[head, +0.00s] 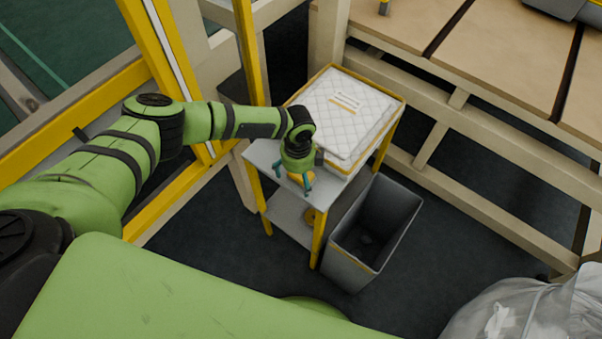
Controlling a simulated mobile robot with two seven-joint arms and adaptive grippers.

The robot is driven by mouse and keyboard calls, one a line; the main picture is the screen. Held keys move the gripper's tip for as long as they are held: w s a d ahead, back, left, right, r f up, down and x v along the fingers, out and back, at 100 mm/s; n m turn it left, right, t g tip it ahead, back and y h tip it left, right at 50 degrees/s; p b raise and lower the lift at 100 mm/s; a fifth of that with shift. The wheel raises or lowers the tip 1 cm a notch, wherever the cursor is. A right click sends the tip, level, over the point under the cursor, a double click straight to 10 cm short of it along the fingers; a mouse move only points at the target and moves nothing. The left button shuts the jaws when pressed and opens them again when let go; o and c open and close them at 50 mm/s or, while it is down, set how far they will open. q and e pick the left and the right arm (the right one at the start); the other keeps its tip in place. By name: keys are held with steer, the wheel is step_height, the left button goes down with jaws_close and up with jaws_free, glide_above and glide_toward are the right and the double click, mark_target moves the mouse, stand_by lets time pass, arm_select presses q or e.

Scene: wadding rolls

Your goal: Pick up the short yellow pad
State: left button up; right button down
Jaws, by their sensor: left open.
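My left gripper (293,180) is open and points down over the front of a small grey table (261,153). A small yellow thing, likely the short yellow pad (295,178), shows between and just below its teal fingertips. The gripper hides most of it, so I cannot tell its full shape or whether the fingers touch it. My right gripper is not in view.
A yellow-edged tray with a white quilted stack (345,108) fills the table's back. A yellow-orange item (311,215) sits on the lower shelf. An open grey bin (345,265) stands at right. A clear plastic bag (530,310) lies at lower right.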

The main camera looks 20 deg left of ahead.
arm_select(q)
steer(key=c, duration=1.3)
steer(key=shift+o, duration=0.2)
steer(key=shift+r, duration=0.6)
step_height(320, 180, up, 3)
steer(key=shift+b, duration=0.4)
steer(key=s+d+r+b, duration=0.1)
steer(key=s+d+r, duration=0.5)
steer(key=d, duration=0.3)
steer(key=shift+s+d+r+b, duration=0.3)
steer(key=shift+d+r, duration=0.05)
steer(key=shift+r, duration=0.1)
